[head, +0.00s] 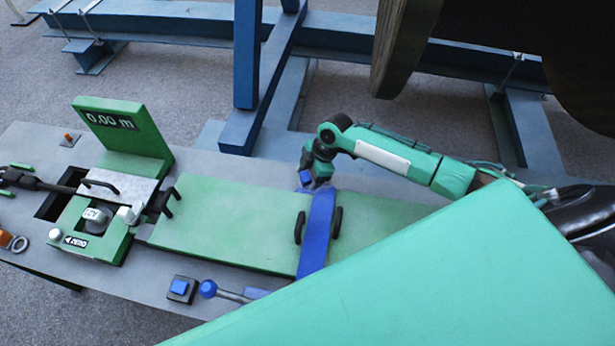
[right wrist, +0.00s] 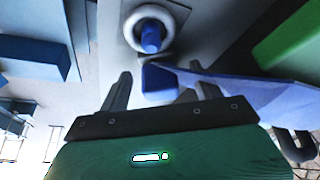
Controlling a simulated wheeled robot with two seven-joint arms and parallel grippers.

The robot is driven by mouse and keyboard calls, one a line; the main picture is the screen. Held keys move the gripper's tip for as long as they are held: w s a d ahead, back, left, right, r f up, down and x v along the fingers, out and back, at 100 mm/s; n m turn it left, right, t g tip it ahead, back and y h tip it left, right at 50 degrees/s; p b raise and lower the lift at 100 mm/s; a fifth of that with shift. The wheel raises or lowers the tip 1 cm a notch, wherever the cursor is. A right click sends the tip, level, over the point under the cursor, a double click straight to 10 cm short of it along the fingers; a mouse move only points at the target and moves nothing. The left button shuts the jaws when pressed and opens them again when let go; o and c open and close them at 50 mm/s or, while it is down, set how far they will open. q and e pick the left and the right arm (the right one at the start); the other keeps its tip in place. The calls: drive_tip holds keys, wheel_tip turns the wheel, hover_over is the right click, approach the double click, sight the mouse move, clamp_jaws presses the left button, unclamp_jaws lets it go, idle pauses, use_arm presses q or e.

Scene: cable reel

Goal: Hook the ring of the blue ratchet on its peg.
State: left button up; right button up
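The blue ratchet's strap (head: 318,232) lies across the green board, with its far end at my right gripper (head: 312,180). In the right wrist view, a blue block (right wrist: 160,80) at the strap end (right wrist: 240,92) sits between the two fingers of my right gripper (right wrist: 162,85). The fingers are spread, with gaps beside the block. Just beyond it, a pale ring (right wrist: 151,14) shows around a blue peg (right wrist: 151,40). I cannot tell how low the ring sits on the peg. My left gripper is not in view.
The grey bench (head: 215,193) carries a green board (head: 220,222), a green counter with a display (head: 108,122), a blue button (head: 180,287) and a blue-knobbed lever (head: 208,289). A blue steel frame (head: 247,60) stands behind, with a dark reel (head: 405,45) above right.

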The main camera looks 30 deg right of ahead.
drive_tip(key=b+v, duration=0.2)
drive_tip(key=v, duration=1.1)
drive_tip(key=shift+d+r+b, duration=0.15)
drive_tip(key=shift+r+b, duration=0.2)
drive_tip(key=shift+r, duration=0.05)
